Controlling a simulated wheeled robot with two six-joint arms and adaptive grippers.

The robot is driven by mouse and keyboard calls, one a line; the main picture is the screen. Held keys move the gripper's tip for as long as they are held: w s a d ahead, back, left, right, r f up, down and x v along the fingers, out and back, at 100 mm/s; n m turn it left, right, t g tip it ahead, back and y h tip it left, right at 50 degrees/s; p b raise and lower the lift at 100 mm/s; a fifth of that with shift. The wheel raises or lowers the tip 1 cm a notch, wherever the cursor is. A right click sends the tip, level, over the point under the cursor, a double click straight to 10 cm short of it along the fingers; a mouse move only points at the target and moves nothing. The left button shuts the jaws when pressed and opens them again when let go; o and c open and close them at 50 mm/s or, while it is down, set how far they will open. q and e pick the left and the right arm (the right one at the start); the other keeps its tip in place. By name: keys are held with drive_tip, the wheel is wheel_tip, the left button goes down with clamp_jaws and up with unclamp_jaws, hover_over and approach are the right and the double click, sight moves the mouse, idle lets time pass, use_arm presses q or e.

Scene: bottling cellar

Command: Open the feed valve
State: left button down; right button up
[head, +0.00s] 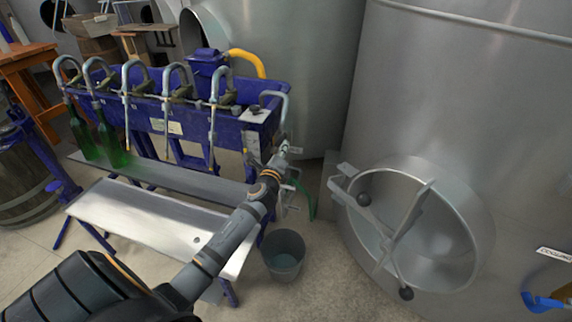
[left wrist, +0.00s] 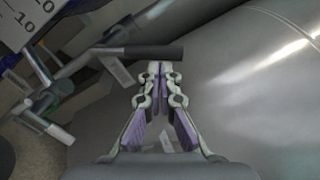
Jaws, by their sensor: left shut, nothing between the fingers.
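In the left wrist view a dark lever handle (left wrist: 150,52) on a pale metal stem lies across the picture just beyond my fingertips. It looks like the feed valve's lever, with a pale tag beside it. My left gripper (left wrist: 157,68) is shut and empty, its tips close to the lever; I cannot tell whether they touch. In the head view my left gripper (head: 284,150) is at the right end of the blue bottling machine (head: 228,122), below a bent grey pipe (head: 280,97). The valve is mostly hidden there by my gripper. My right gripper is not in view.
A large steel tank (head: 440,90) with a round hatch (head: 475,215) and handles fills the right. A bucket (head: 284,262) stands on the floor below my arm, near a green hose (head: 307,200). Green bottles (head: 112,148) stand at the machine's left. A second pale lever (left wrist: 45,125) shows lower left.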

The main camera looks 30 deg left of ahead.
use_arm(q)
drive_tip(key=a+n, duration=0.1)
drive_tip(key=a+r+n, duration=0.1)
drive_tip(key=n, duration=0.1)
drive_tip(key=a+r+n, duration=0.1)
drive_tip(key=shift+s+n, duration=0.35)
drive_tip(key=shift+n, duration=0.05)
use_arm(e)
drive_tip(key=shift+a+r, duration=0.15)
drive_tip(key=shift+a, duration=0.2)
use_arm(q)
drive_tip(key=shift+a, duration=0.1)
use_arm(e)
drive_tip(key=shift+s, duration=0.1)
